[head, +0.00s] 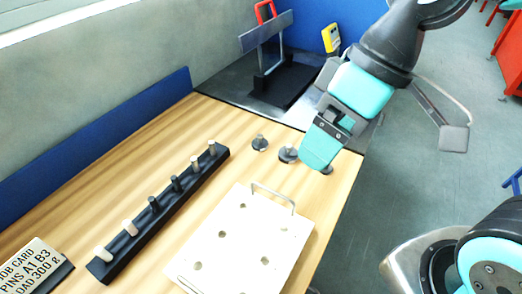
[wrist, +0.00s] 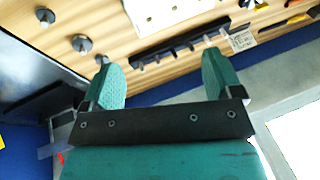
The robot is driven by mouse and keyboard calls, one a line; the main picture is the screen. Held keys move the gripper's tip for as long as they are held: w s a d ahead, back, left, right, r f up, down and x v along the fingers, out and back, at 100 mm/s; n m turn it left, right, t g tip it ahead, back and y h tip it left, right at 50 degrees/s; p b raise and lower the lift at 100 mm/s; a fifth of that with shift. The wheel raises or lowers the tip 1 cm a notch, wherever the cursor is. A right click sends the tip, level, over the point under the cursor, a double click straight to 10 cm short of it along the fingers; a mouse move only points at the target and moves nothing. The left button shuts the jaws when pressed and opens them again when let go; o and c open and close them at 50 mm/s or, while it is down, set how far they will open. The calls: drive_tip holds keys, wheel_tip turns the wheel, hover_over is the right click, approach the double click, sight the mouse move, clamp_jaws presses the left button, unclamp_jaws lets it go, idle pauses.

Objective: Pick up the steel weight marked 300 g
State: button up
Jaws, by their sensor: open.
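Three steel weights with round bases and short knobs stand in a row on the wooden bench. In the head view they are a left one (head: 260,143), a middle one (head: 287,154) and a right one (head: 327,170) partly hidden behind my gripper. The wrist view shows them at left, as a small one (wrist: 102,59), a middle one (wrist: 82,44) and another (wrist: 45,16). I cannot read any marking, so I cannot tell which is 300 g. My gripper (head: 322,158) is above the bench near the right weight. Its fingers (wrist: 162,68) are apart and empty.
A white holed board (head: 222,262) with a wire handle lies in front of the weights. A black stand (head: 285,85) is behind. The bench's right edge is close.

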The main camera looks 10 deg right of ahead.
drive_tip(key=w+d+f+n+b, duration=0.2)
drive_tip(key=w+f+n, duration=0.15)
drive_tip(key=w, duration=0.65)
drive_tip(key=n+b, duration=0.3)
drive_tip(key=n, duration=0.3)
approach(291, 145)
drive_tip(key=p+x, duration=0.1)
drive_tip(key=x, duration=0.4)
drive_tip(key=shift+s+a+f, duration=0.1)
drive_tip(key=shift+p+x, duration=0.95)
drive_tip(key=shift+x, duration=1.95)
drive_tip(key=c, duration=1.2)
drive_tip(key=shift+o, duration=0.2)
